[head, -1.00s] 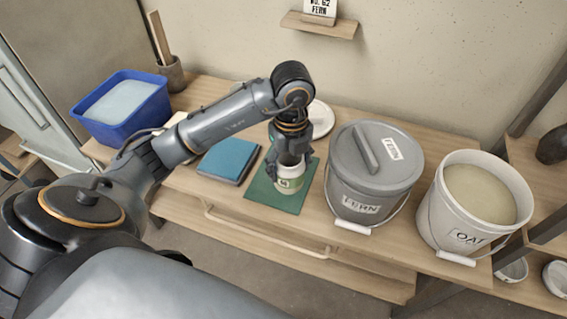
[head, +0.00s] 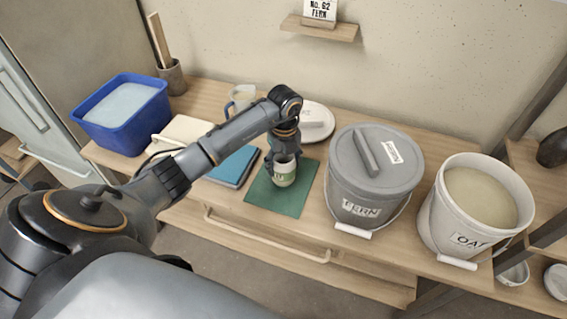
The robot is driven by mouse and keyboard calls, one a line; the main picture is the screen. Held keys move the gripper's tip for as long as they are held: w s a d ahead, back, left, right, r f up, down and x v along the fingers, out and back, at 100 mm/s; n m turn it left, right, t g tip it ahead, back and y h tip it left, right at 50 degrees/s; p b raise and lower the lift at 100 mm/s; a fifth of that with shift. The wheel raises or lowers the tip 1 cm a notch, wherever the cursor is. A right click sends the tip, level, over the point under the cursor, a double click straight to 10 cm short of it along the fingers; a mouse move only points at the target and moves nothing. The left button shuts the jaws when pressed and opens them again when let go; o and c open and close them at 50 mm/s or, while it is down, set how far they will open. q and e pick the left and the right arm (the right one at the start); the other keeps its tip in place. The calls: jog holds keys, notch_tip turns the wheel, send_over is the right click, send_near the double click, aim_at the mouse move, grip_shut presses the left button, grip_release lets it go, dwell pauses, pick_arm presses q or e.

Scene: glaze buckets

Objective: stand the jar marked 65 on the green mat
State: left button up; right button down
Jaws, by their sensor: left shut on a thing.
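My right gripper is out of view.
A lidded grey FERN bucket (head: 345,185) stands close right of the mat, with an open OAT bucket (head: 435,215) beyond. A blue book (head: 232,167) lies left. A white plate (head: 318,115) and a jug (head: 240,97) stand behind. A blue tub (head: 125,125) is far left.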

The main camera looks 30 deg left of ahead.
pick_arm(q)
jog(key=shift+f, duration=0.2)
jog(key=o, duration=1.4)
jog(key=shift+o, duration=0.2)
jog(key=shift+r, duration=0.3)
notch_tip(320, 180, up, 12)
jog(key=shift+f, duration=0.15)
jog(key=shift+f, duration=0.1)
